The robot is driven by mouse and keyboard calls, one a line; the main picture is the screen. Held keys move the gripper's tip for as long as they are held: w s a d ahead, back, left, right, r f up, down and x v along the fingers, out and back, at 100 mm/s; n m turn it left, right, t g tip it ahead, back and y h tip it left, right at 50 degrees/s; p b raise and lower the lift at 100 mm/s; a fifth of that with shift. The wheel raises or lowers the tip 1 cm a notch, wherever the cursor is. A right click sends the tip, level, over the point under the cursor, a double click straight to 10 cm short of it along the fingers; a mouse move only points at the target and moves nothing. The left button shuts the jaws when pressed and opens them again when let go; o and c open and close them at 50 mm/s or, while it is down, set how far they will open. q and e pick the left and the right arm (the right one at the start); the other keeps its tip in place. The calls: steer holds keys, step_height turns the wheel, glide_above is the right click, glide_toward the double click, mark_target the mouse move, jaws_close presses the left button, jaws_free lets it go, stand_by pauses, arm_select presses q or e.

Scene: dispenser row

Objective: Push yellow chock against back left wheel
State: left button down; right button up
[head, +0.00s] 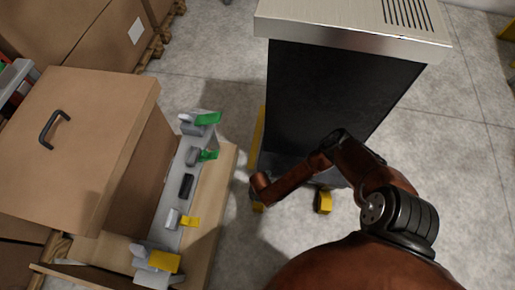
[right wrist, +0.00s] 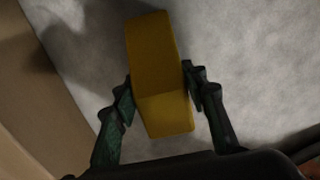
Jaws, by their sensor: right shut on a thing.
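A yellow chock (right wrist: 158,75) fills the middle of the right wrist view. My right gripper (right wrist: 159,85) is shut on it, one finger on each side, over bare grey floor. In the head view my right arm reaches left along the near side of a dark cabinet (head: 330,100) with a pale metal top. Its hand is mostly hidden by the wrist, by the cabinet's near left corner. Another yellow block (head: 323,202) sits at the cabinet's near right bottom. No wheel shows clearly. My left gripper is not in view.
Left of the cabinet stands a rack (head: 185,170) with green and yellow tabs, beside a brown box (head: 80,140) with a black handle. A yellow strip (head: 259,130) runs along the cabinet's left foot. A narrow floor gap lies between rack and cabinet.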

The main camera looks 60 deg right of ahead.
steer(key=shift+f, duration=0.1)
steer(key=o, duration=1.4)
steer(key=shift+o, duration=0.2)
step_height(320, 180, up, 12)
